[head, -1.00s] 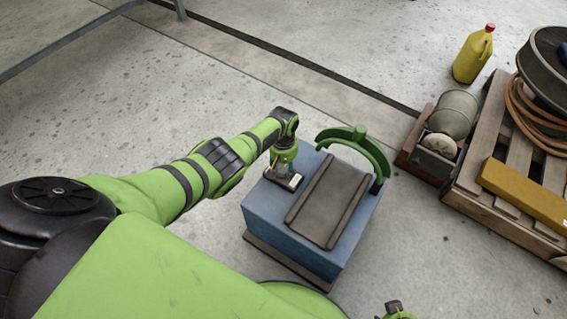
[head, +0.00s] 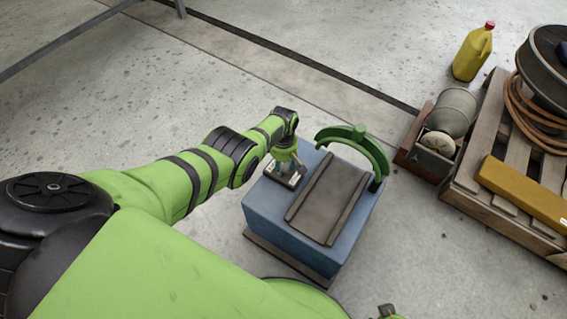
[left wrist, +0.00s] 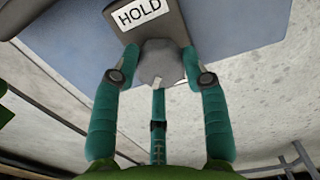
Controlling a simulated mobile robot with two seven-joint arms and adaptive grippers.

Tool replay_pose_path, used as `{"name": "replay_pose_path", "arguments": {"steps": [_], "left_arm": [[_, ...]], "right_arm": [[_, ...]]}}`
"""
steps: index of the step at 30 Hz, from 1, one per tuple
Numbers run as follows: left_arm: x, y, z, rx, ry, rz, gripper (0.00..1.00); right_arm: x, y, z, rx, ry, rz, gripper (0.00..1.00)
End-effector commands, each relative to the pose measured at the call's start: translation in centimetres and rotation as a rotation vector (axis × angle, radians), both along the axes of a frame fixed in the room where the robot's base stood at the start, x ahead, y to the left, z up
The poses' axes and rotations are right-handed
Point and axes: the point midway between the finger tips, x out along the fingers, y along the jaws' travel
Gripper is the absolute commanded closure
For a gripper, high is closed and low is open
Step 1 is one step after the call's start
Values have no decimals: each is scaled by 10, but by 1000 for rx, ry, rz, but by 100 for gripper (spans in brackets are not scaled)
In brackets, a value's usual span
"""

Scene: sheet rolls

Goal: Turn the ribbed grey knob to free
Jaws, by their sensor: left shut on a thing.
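The grey knob (left wrist: 160,60) shows in the left wrist view, beside a dark plate with a white HOLD label (left wrist: 140,13). A pale mark on the knob points toward the bottom of that view, away from the label. My left gripper (left wrist: 159,68) is shut on the knob, with teal fingers at its left and right and a third finger below it. In the head view, my left gripper (head: 286,160) reaches down onto the left part of the blue box's top (head: 262,205) and hides most of the knob.
A dark ridged panel (head: 327,200) and a green arch (head: 372,148) stand on the box close to my left gripper. On the right are a wooden pallet (head: 485,207) with a coil and a yellow beam, a small crate, and a yellow jug (head: 472,53). The floor at left is clear.

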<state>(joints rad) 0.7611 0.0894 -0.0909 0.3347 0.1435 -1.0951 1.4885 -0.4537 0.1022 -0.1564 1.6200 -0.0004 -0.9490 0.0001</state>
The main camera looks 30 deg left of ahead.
Motion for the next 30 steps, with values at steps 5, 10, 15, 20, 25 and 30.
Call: {"name": "replay_pose_path", "arguments": {"steps": [5,10,15,20,25,30], "left_arm": [[-4,-2,-3,-3,11,167,88],[-4,-1,-3,-2,10,326,88],[-4,-1,-3,-1,11,469,88],[-4,-1,-3,0,11,579,88],[-4,-1,-3,0,11,663,88],[-4,-1,-3,0,11,710,88]], "right_arm": [[-3,0,-4,-1,8,0,60],[-3,0,-4,-1,6,1,60],[0,0,-4,0,1,1,60],[0,0,-3,0,0,1,60],[1,0,-3,1,0,1,60],[0,0,-3,1,1,1,60]]}}
